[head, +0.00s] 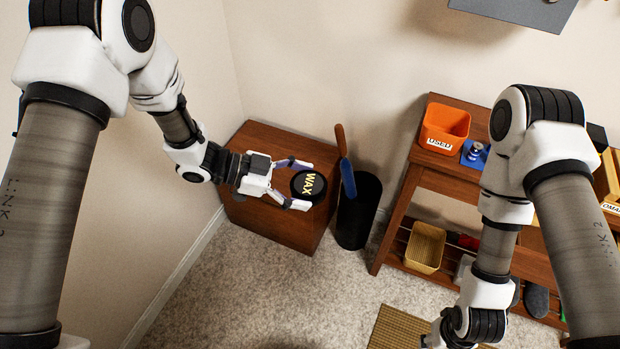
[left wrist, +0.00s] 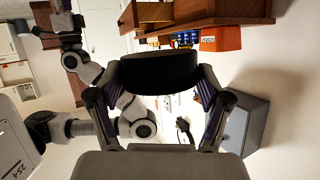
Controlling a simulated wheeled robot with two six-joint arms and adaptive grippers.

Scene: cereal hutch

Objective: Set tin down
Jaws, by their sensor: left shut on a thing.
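A round black tin with WAX on its lid (head: 308,184) is between the fingers of my left gripper (head: 296,186). The gripper is shut on it, over the right part of a brown wooden cabinet top (head: 268,142). I cannot tell whether the tin touches the top or hangs above it. In the left wrist view the tin (left wrist: 160,70) shows as a dark disc edge between both fingers. My right gripper (head: 445,335) is partly in view at the bottom of the head view; its fingers are not clear.
A black bin (head: 357,215) with a blue-and-orange long-handled thing (head: 345,160) stands right of the cabinet. A wooden bench right of it carries an orange USED bin (head: 445,125) and a blue item (head: 475,153). A yellow basket (head: 425,247) sits on its lower shelf.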

